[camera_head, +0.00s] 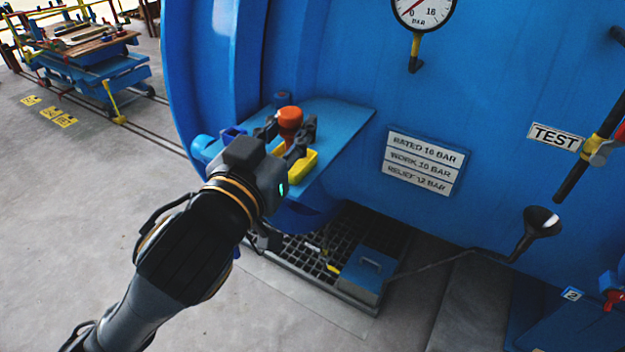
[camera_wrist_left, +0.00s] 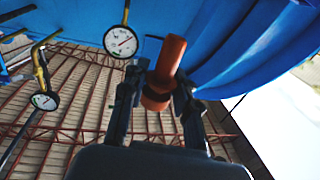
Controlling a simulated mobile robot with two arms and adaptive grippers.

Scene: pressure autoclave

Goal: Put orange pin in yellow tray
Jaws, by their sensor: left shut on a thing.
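My left gripper (camera_head: 290,133) is shut on the orange pin (camera_head: 290,117), whose rounded orange head shows between the fingers in the head view. In the left wrist view the pin (camera_wrist_left: 170,62) is an orange cylinder with a dark band, held between the two fingers of the gripper (camera_wrist_left: 160,98). The yellow tray (camera_head: 303,164) is on the blue shelf, just beyond and below the gripper, partly hidden by it. I cannot tell whether the pin is over the tray. My right gripper is not in view.
The blue shelf (camera_head: 343,118) juts from the blue vessel (camera_head: 480,130). A blue tray (camera_head: 233,133) lies left of the gripper. A floor grate with a blue box (camera_head: 366,272) is below. A funnel (camera_head: 541,222) and lever stand at right. A cart (camera_head: 85,65) is at back left.

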